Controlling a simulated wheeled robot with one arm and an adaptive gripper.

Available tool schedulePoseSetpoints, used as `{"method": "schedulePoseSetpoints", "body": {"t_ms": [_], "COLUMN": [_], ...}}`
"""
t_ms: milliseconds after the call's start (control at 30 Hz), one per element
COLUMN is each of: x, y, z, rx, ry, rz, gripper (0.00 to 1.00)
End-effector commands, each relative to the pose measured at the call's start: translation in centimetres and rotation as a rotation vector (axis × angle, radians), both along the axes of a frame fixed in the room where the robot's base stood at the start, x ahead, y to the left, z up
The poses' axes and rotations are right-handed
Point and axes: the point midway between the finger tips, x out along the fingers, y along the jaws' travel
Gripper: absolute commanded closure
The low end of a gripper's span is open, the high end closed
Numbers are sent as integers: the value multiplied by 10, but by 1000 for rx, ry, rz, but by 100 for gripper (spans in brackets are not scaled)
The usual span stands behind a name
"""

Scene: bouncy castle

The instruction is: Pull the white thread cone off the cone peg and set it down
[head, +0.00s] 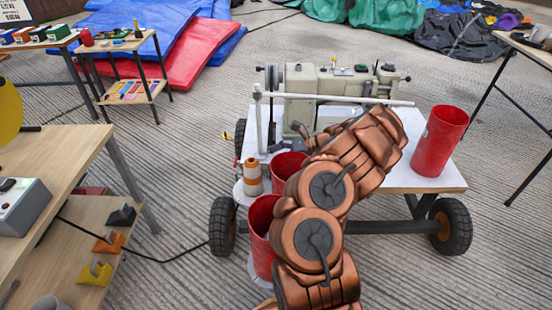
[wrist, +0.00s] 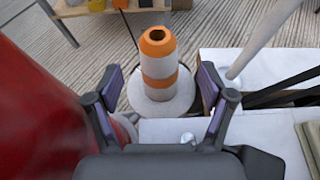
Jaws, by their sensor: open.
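The thread cone (wrist: 158,68) is white with orange bands and stands upright on a round white base (wrist: 145,100). It has a dark hole in its top; I cannot make out the peg itself. In the head view the cone (head: 252,172) stands at the left end of the sewing table, beside the red buckets. My gripper (wrist: 160,82) is open, with one dark finger to each side of the cone in the wrist view. The fingers do not appear to touch it. In the head view my arm hides most of the gripper.
A red bucket (wrist: 40,105) fills the wrist view's left side, close to the left finger. A white rod (wrist: 258,42) rises at the right. The sewing machine (head: 330,85) stands behind on the white tabletop (head: 440,182). Another red bucket (head: 440,140) is at right.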

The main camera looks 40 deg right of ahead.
Motion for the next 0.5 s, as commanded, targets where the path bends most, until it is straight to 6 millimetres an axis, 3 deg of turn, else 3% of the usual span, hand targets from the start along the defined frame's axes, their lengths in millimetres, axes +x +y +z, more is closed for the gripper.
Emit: {"method": "schedulePoseSetpoints", "body": {"t_ms": [500], "x": [38], "y": [46], "z": [-24], "rx": [2], "ry": [-1], "rz": [5], "gripper": [19]}}
